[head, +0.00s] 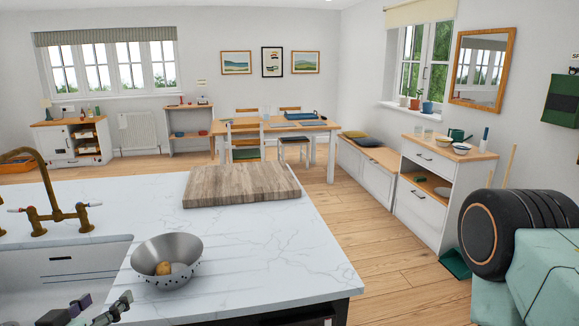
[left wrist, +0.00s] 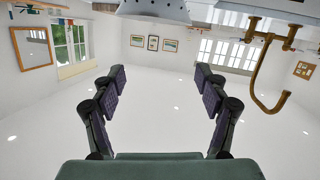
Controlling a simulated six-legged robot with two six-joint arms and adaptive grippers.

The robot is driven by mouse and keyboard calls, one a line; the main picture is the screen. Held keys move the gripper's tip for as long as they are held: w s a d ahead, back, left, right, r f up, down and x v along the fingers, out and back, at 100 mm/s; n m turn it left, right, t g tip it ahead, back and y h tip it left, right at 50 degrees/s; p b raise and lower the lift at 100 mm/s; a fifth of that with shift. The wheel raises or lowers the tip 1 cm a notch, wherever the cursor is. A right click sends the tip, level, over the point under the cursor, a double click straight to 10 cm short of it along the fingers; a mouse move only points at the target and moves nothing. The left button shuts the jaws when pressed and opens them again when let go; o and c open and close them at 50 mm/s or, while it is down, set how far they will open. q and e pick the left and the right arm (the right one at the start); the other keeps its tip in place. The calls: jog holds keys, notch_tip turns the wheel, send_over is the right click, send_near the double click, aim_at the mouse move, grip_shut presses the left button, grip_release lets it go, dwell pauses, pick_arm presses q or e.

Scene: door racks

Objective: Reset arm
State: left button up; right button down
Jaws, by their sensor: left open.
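My left gripper (head: 90,312) shows at the bottom left of the head view, low beside the front edge of the white marble counter (head: 262,245). In the left wrist view its two dark fingers (left wrist: 160,82) are spread wide with nothing between them. That view is upside down. A metal colander (head: 188,246) holding a round brown item, like a potato (head: 163,268), stands on the counter beyond the gripper and does not touch it. My right gripper is not in view.
A wooden board (head: 243,185) lies at the back of the counter. A brass tap (head: 45,190) and white sink (head: 60,262) are at the left. The counter's right half is clear. A dining table (head: 330,128) and a drawer unit (head: 425,200) stand beyond open floor.

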pick_arm(q)
jog(key=s+d+f+n+g+h+b, duration=0.1)
jog(key=s+d+f+g+b, duration=0.2)
jog(key=f, duration=0.4)
jog(key=s+d+f+n+g+h+b, duration=0.1)
jog(key=s+d+f+n+g+b, duration=0.2)
jog(key=f, duration=0.5)
jog(key=s+d+f+m+g+y+b, duration=0.1)
jog(key=s+d+f+m+g+b, duration=0.1)
jog(key=s+f, duration=1)
jog(key=s+d+f+m+g+b, duration=0.3)
jog(key=s+d+f+g+b, duration=0.2)
jog(key=s+f, duration=0.7)
jog(key=g+b, duration=0.2)
jog(key=b, duration=0.1)
jog(key=shift+f+y, duration=0.15)
jog(key=shift+y, duration=0.25)
